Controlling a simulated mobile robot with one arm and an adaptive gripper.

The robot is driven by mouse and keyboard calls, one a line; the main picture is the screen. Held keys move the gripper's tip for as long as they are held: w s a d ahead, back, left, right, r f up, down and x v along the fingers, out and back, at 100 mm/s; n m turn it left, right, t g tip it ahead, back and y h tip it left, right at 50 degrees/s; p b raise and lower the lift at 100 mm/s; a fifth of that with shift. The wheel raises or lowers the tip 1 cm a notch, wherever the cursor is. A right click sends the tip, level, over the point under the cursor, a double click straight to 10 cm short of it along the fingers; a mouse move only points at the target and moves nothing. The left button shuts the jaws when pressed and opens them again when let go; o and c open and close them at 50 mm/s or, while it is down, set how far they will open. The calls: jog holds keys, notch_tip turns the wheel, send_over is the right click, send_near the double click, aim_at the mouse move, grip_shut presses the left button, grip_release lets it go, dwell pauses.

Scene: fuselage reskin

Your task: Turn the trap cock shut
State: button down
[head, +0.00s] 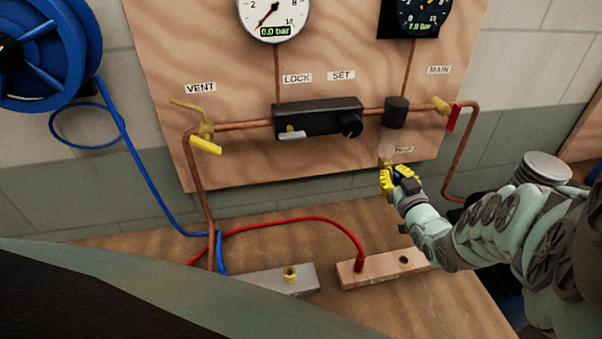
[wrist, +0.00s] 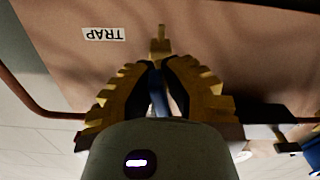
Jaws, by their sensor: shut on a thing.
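The trap cock's brass body (head: 384,161) sticks out of the low right part of the wooden panel, by the TRAP label (head: 403,150). The brass also shows in the wrist view (wrist: 160,42), just beyond my fingertips. My gripper (head: 400,178) is at the cock, its yellow-and-black fingers closed in from both sides. In the wrist view my gripper (wrist: 159,72) is shut on a narrow blue piece (wrist: 156,88), seemingly the cock's handle. The fingers hide most of it, so I cannot tell how far it is turned.
Above are a black regulator block (head: 318,117), the yellow VENT lever (head: 205,145) and the red MAIN lever (head: 453,118). Copper pipe (head: 466,150) runs down to the right of the cock. Below, a wooden block (head: 350,272) with a red hose stands on the bench.

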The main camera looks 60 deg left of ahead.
jog(key=shift+m+b, duration=0.7)
jog(key=shift+m, duration=0.4)
jog(key=c, duration=1.1)
grip_release()
jog(key=shift+o, duration=0.2)
jog(key=shift+v, duration=1.35)
jog(key=v, duration=0.9)
